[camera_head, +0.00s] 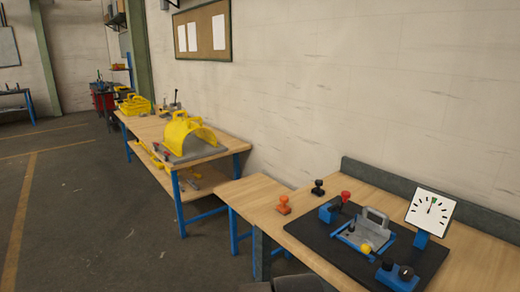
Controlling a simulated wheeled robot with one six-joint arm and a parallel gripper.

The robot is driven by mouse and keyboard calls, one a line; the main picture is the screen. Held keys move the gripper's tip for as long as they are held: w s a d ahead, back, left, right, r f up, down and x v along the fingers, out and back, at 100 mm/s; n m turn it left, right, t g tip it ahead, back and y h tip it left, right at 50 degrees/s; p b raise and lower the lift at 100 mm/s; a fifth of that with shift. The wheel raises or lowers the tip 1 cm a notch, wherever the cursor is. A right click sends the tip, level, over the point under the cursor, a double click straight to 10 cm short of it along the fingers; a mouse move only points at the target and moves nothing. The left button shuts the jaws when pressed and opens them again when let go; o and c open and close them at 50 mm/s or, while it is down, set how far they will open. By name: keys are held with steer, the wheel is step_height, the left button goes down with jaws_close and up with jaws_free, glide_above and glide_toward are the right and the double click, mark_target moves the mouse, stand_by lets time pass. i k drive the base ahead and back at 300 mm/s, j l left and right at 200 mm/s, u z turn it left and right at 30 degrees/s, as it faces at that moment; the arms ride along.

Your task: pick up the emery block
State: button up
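I cannot pick out the emery block for certain in the head view. Small items lie on the far workbench (228,152) around a yellow arched guard (187,133) on a grey base, but they are too small to identify. More small items lie on that bench's lower shelf (190,207). My gripper does not show. Dark grey shapes at the bottom edge may be part of my own body.
The near bench (481,270) holds a black mat (318,252) with a blue-framed grey fixture (374,220) and a dial gauge (431,212). An orange-handled stamp (284,205) and a black one (318,187) stand beside it. Open floor (90,215) lies left.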

mark_target(284, 209)
steer(key=i+j, duration=0.2)
steer(key=i, duration=0.25)
steer(key=i+j, duration=0.15)
steer(key=i, duration=0.3)
steer(key=i+j, duration=0.2)
steer(key=i, duration=0.25)
steer(key=i+j, duration=0.15)
steer(key=i, duration=0.3)
steer(key=z, duration=0.05)
